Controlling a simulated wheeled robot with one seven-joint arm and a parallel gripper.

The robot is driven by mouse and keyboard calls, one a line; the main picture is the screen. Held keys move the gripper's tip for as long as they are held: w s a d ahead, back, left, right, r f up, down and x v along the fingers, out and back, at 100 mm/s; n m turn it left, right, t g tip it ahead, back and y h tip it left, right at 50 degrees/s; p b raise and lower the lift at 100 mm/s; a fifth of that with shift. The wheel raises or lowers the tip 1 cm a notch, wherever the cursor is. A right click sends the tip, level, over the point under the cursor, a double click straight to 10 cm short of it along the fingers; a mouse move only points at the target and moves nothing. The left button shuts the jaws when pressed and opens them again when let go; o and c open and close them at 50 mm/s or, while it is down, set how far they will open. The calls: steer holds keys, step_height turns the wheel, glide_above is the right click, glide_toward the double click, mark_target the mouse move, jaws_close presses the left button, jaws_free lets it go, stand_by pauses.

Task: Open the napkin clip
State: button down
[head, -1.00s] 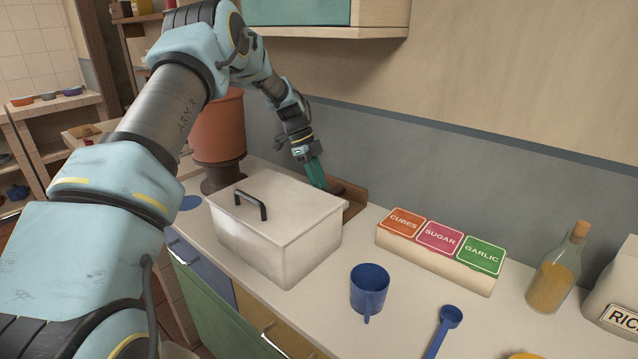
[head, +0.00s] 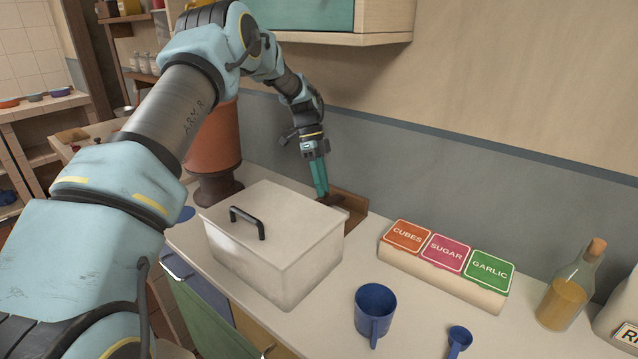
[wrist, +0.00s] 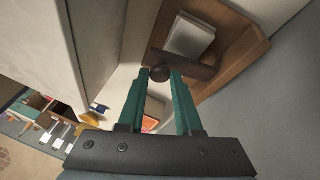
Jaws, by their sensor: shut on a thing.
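The napkin clip is a dark brown bar with a round knob (wrist: 160,73), lying across a wooden napkin holder (wrist: 252,52) in the wrist view. A stack of white napkins (wrist: 190,36) sits in the holder beyond the bar. My gripper (wrist: 165,76) has its two teal fingers on either side of the knob and is shut on it. In the head view my gripper (head: 322,194) points down at the holder (head: 352,204), behind the white lidded box. The box hides part of the holder there, and the napkins are not visible.
The white lidded box (head: 270,250) stands close in front of the holder. The wall is right behind it. A brown canister (head: 215,140) stands to the left. A labelled box (head: 440,268), a blue mug (head: 374,310) and a bottle (head: 568,290) stand to the right.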

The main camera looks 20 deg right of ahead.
steer(key=shift+w+d+r+g+y+p, duration=0.3)
steer(key=shift+d+r+g+y+p, duration=0.1)
steer(key=shift+d+r+y+p, duration=0.35)
steer(key=shift+a+f, duration=0.1)
steer(key=c, duration=0.6)
jaws_free()
steer(key=shift+a+f, duration=0.1)
steer(key=shift+a, duration=0.05)
